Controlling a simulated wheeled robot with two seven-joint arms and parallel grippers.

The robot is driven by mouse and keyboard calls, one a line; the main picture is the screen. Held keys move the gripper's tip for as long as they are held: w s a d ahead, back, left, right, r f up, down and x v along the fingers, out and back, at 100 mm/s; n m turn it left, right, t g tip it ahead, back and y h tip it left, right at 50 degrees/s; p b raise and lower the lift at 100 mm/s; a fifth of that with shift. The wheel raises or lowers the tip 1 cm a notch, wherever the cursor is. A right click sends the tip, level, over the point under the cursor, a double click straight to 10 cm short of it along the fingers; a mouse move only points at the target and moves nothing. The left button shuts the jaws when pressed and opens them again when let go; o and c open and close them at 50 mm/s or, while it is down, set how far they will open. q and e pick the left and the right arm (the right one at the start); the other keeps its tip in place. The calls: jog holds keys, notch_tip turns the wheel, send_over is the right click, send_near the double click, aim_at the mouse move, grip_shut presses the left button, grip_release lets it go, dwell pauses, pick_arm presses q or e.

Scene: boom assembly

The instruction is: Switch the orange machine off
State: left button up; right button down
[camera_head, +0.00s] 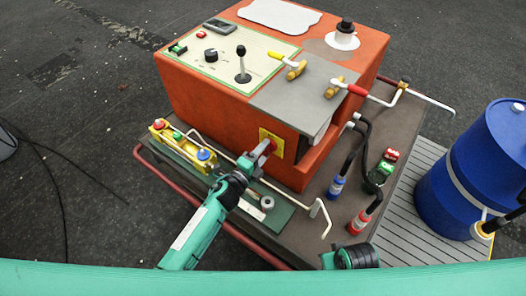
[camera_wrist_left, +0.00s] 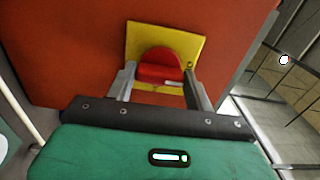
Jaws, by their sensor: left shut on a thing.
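The orange machine (camera_head: 215,95) stands on a dark base and has a control panel on top. A red rotary switch (camera_wrist_left: 158,66) sits on a yellow plate (camera_wrist_left: 190,45) on the machine's side; the plate also shows in the head view (camera_head: 276,147). My left gripper (camera_head: 262,152) reaches the switch from the front. In the left wrist view its two fingers (camera_wrist_left: 160,84) are on either side of the red knob, shut on it. The fingers hide part of the knob's edges. My right gripper does not show.
Blue (camera_head: 337,186) and red (camera_head: 359,223) hose connectors stand on the base to the right. A blue barrel (camera_head: 475,165) stands at the far right.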

pick_arm(q)
jog(key=o, duration=1)
jog(key=shift+s+a, duration=0.1)
jog(key=shift+v, duration=6.8)
